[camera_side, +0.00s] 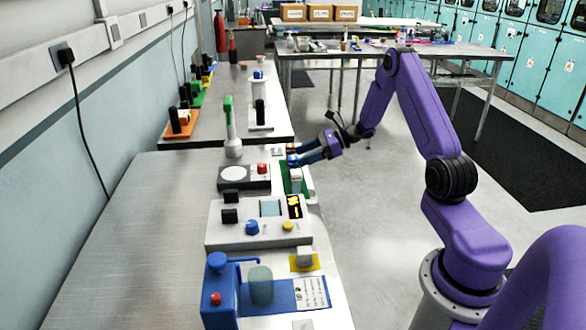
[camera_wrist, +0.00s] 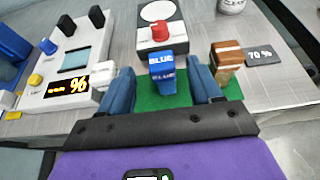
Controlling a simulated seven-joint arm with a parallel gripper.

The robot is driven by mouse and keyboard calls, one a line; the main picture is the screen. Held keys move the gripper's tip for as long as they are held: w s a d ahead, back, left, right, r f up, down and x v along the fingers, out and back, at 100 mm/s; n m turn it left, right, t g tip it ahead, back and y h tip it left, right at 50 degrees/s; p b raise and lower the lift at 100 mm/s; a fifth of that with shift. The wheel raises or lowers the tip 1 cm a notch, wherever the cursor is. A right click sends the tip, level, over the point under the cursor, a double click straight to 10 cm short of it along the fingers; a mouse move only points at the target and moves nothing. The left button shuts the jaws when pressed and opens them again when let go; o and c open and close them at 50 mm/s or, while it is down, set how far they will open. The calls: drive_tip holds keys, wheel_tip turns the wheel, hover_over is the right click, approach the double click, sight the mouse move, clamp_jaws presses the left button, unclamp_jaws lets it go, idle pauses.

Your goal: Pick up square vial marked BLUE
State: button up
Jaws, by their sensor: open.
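The square vial marked BLUE (camera_wrist: 161,76) stands on a green mat (camera_wrist: 150,104) in the wrist view. Its top and the side facing me are blue, with the word BLUE on both. My gripper (camera_wrist: 160,84) is open, with one blue finger to the left of the vial and one to the right. Gaps show between the vial and both fingers, so I see no grip on it. In the side view my gripper (camera_side: 304,156) is low over the green mat, by the bench's right edge. The fingers partly cover the vial there.
A brown and white block (camera_wrist: 228,56) stands just right of the right finger, beside a dark "70 %" tag (camera_wrist: 263,55). A device with a red knob (camera_wrist: 159,31) stands close behind the vial. A white control box (camera_wrist: 68,65) with a blue knob is at left.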

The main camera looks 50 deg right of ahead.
sight(292, 157)
drive_tip(key=shift+x, duration=2.95)
drive_tip(key=shift+w+r, duration=0.1)
drive_tip(key=shift+r, duration=0.05)
drive_tip(key=c, duration=1)
drive_tip(key=shift+c, duration=0.2)
drive_tip(key=shift+d+r, duration=0.1)
drive_tip(key=shift+r, duration=0.1)
